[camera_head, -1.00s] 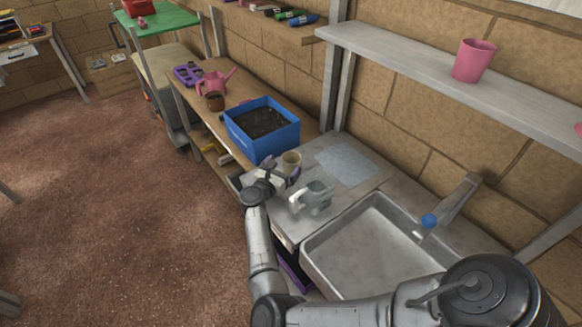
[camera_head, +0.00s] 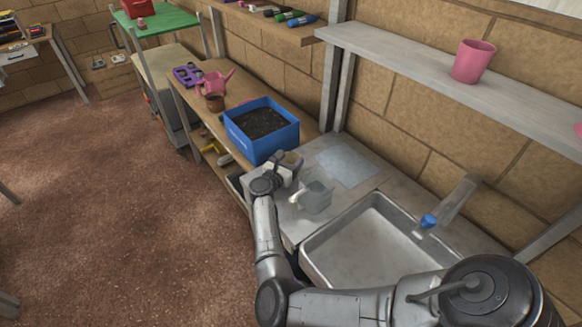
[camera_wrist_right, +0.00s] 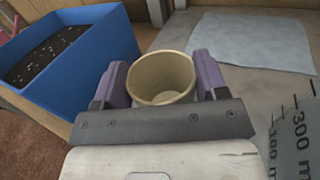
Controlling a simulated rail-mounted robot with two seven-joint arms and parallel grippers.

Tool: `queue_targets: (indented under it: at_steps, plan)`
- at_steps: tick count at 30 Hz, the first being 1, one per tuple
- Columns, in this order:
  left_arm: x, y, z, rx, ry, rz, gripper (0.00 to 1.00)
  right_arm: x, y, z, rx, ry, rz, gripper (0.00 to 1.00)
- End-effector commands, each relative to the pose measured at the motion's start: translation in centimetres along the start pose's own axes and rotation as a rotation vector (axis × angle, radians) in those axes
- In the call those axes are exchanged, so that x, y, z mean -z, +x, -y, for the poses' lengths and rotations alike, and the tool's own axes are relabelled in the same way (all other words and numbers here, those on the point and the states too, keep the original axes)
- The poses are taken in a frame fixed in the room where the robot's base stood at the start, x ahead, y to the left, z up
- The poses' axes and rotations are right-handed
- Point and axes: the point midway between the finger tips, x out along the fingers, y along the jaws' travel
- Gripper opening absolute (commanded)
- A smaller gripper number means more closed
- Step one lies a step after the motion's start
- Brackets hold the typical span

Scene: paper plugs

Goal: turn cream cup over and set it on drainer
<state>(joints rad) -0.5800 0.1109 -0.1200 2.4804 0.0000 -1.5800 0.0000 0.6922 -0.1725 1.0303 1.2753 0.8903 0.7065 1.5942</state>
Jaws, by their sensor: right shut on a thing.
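The cream cup (camera_head: 292,159) is at the far left end of the grey counter, partly hidden by my right gripper (camera_head: 283,166). In the right wrist view the cream cup (camera_wrist_right: 162,80) sits between the two purple fingers of the right gripper (camera_wrist_right: 160,85), which is shut on it. Its round mouth is open and faces up and toward the wrist camera. A pale flat sheet (camera_head: 346,165) lies on the counter behind the cup; I cannot tell whether it is the drainer. My left gripper is out of view.
A clear jug (camera_head: 317,197) stands on the counter just right of the gripper; its markings show in the wrist view (camera_wrist_right: 292,135). A blue box of soil (camera_head: 262,143) is close on the left. The metal sink (camera_head: 375,245) and its tap (camera_head: 450,202) are to the right.

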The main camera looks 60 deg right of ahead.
Motion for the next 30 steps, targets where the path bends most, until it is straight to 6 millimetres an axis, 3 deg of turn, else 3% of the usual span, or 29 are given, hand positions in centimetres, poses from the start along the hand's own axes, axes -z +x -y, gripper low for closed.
queue_targets:
  at_steps: [6,14,30]
  plan:
    - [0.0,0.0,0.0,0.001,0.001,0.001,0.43,0.0,0.0,0.0,0.000,0.000,0.000,0.39]
    - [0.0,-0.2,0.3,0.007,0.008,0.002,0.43,-0.7,0.0,0.0,0.000,0.002,0.000,0.38]
    - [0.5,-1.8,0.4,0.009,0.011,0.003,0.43,-9.0,0.0,-0.1,0.000,-0.005,-0.004,0.38]
